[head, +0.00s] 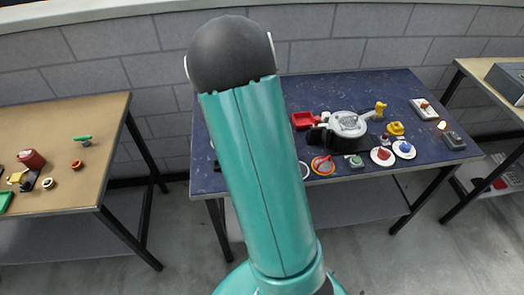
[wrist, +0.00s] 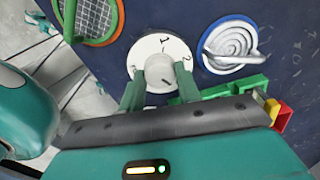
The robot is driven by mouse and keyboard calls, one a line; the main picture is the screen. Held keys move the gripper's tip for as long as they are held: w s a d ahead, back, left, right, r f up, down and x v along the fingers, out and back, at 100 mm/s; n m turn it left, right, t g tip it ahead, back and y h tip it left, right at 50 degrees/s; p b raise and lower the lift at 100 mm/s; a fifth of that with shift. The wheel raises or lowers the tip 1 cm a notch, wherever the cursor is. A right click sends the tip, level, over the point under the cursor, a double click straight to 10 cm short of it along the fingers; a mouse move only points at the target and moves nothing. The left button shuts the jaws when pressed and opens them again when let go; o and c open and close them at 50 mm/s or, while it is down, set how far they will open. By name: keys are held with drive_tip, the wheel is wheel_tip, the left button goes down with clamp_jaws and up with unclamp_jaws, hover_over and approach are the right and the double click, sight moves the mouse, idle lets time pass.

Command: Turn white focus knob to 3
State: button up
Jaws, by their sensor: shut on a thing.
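In the wrist view a white round knob (wrist: 158,67) stands at the centre of a white dial plate (wrist: 146,45). Dark marks like a 1 and a 2 show on the plate's upper and right parts; no 3 can be made out. A short dark line shows on the knob's face. My gripper (wrist: 159,86) has its two green fingers on either side of the knob, shut on it. In the head view my arm hides the gripper and the knob.
In the wrist view a green-rimmed orange mesh disc (wrist: 98,18) lies upper left and a blue-rimmed white spiral disc (wrist: 230,44) right, close by. A green part (wrist: 232,88) sits near the right finger. The dark blue table (head: 300,90) holds several other parts.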

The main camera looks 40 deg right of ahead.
idle(0.4)
drive_tip(key=o, duration=1)
wheel_tip(320, 180, up, 14)
drive_tip(key=shift+f, duration=0.1)
drive_tip(key=s+a+r+n+t, duration=0.2)
drive_tip(key=s+a+r+n, duration=0.1)
drive_tip(key=a+n, duration=0.5)
drive_tip(key=s+a+r+n+t, duration=0.1)
drive_tip(key=s+a+r+n, duration=0.3)
drive_tip(key=a+n, duration=0.5)
drive_tip(key=s+a+r+n+t, duration=0.2)
drive_tip(key=s+a+r+n, duration=0.2)
drive_tip(key=a+n, duration=0.5)
drive_tip(key=shift+s+a+r+t, duration=0.15)
drive_tip(key=shift+a+r+t, duration=0.15)
drive_tip(key=shift+a+r, duration=0.3)
